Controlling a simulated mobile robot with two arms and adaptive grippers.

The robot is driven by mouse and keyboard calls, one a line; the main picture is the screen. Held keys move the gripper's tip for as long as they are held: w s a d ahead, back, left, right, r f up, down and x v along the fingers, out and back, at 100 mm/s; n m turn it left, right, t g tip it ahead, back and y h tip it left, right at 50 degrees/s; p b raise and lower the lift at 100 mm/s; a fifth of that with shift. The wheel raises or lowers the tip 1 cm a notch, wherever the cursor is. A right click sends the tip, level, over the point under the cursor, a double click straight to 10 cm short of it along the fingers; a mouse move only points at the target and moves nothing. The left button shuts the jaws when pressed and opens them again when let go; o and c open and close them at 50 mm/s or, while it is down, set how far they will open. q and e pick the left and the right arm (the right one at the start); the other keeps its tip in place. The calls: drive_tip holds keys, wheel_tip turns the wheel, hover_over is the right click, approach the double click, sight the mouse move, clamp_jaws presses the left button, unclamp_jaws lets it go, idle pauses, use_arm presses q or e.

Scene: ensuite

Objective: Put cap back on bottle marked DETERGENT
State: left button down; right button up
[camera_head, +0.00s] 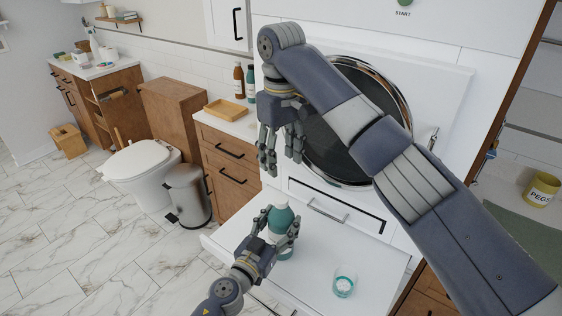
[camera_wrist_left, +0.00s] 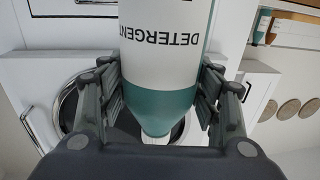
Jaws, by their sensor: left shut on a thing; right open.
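The DETERGENT bottle (camera_head: 281,217) is teal and white and stands above the white pull-out surface (camera_head: 315,255). My left gripper (camera_head: 278,229) is shut around it, hiding part of its body. The bottle (camera_wrist_left: 165,55) also shows between the fingers in the left wrist view, with its label upside down and its teal shoulder narrowing to a pale neck. A small white and teal round piece (camera_head: 344,284) lies on the pull-out surface, right of the bottle; I cannot tell for sure whether it is the cap. My right gripper (camera_head: 280,160) is open and empty, above the bottle.
The round washer door (camera_head: 350,130) is behind my right arm. A counter with a wooden tray (camera_head: 226,110) and bottles (camera_head: 239,82) is at the back. A bin (camera_head: 187,193) and toilet (camera_head: 142,172) stand left. A PEGS pot (camera_head: 541,190) is right. The front of the pull-out surface is mostly clear.

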use_arm(q)
drive_tip(key=shift+c, duration=2.2)
unclamp_jaws()
drive_tip(key=v, duration=1.2)
drive_tip(key=shift+f, duration=0.1)
